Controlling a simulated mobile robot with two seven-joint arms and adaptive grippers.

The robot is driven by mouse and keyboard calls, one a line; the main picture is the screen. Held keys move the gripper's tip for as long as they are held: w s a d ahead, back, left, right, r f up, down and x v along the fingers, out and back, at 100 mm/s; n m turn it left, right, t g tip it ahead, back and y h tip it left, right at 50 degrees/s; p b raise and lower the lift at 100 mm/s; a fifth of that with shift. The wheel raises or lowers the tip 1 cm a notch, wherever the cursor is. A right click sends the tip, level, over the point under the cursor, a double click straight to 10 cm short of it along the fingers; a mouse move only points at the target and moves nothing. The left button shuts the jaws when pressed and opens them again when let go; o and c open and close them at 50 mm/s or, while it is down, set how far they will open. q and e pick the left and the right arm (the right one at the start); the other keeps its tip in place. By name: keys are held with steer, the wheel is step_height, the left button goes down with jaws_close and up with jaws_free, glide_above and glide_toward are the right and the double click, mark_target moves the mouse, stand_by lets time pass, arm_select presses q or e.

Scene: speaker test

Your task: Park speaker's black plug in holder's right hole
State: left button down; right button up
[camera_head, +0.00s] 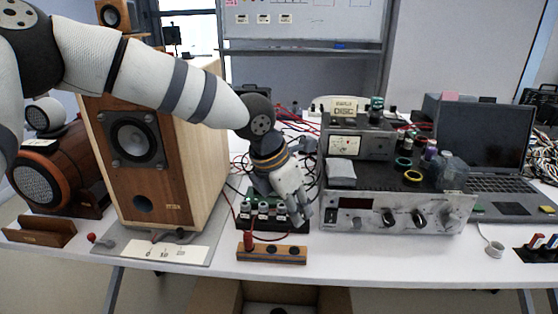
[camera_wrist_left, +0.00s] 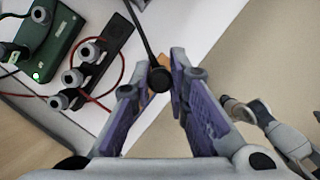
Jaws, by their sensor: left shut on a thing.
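The holder (camera_head: 286,256) is a small wooden block near the table's front edge. A red plug (camera_head: 249,241) stands upright in its left hole. The middle and right holes show dark and empty. My left gripper (camera_head: 299,213) is above and just behind the holder's right end, apart from it. It is shut on the black plug, which the fingers hide in the head view. In the left wrist view the black plug (camera_wrist_left: 160,79) shows at the fingertips, its black cable rising from it. The wooden speaker (camera_head: 135,180) stands left of the holder. My right gripper is not in view.
A green box with binding posts (camera_head: 250,222) sits behind the holder, among red and black cables. A silver amplifier (camera_head: 390,210) stands to the right, close to my left gripper. A laptop (camera_head: 490,150) is further right. The table (camera_head: 400,253) is clear right of the holder.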

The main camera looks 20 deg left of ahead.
arm_select(q)
steer(key=shift+s+f, duration=0.1)
steer(key=shift+f, duration=0.35)
steer(key=b, duration=0.2)
glide_above(299, 248)
steer(key=s, duration=0.1)
steer(key=shift+a+f, duration=0.25)
steer(key=shift+f, duration=1.05)
steer(key=shift+a+f, duration=0.2)
steer(key=shift+f, duration=1.1)
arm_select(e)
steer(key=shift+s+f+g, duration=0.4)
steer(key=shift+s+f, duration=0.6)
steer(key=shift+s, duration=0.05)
arm_select(q)
steer(key=shift+f+p, duration=0.15)
steer(key=shift+p, duration=0.15)
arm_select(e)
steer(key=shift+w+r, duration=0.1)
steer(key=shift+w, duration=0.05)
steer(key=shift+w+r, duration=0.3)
arm_select(q)
steer(key=shift+f, duration=0.95)
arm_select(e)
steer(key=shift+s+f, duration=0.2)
arm_select(q)
steer(key=c, duration=1.5)
jaws_free()
steer(key=shift+o, duration=0.2)
steer(key=shift+r, duration=0.2)
